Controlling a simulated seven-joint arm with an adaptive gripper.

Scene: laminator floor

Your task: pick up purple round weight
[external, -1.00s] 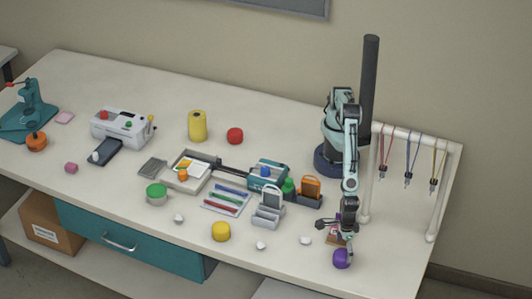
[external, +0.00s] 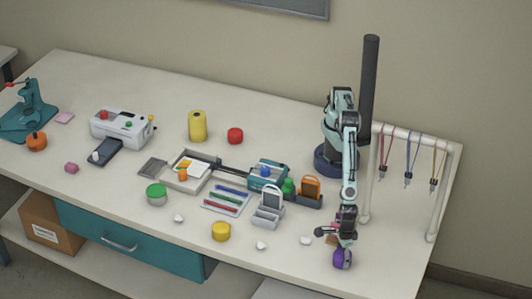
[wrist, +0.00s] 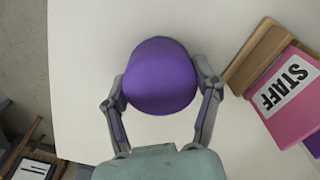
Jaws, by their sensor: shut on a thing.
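The purple round weight (external: 342,259) stands near the front right edge of the table in the external view. In the wrist view the purple round weight (wrist: 161,76) lies between the two grey fingers of my gripper (wrist: 162,100). One finger touches it on each side, so my gripper (external: 342,252) is shut on it. In the external view the gripper is directly above and around the weight. I cannot tell any gap between the weight and the tabletop.
A pink STAFF card in a wooden holder (wrist: 258,55) stands close to the right of the gripper in the wrist view. The table edge (wrist: 52,100) is near. A rack with hanging lanyards (external: 410,140) stands behind right.

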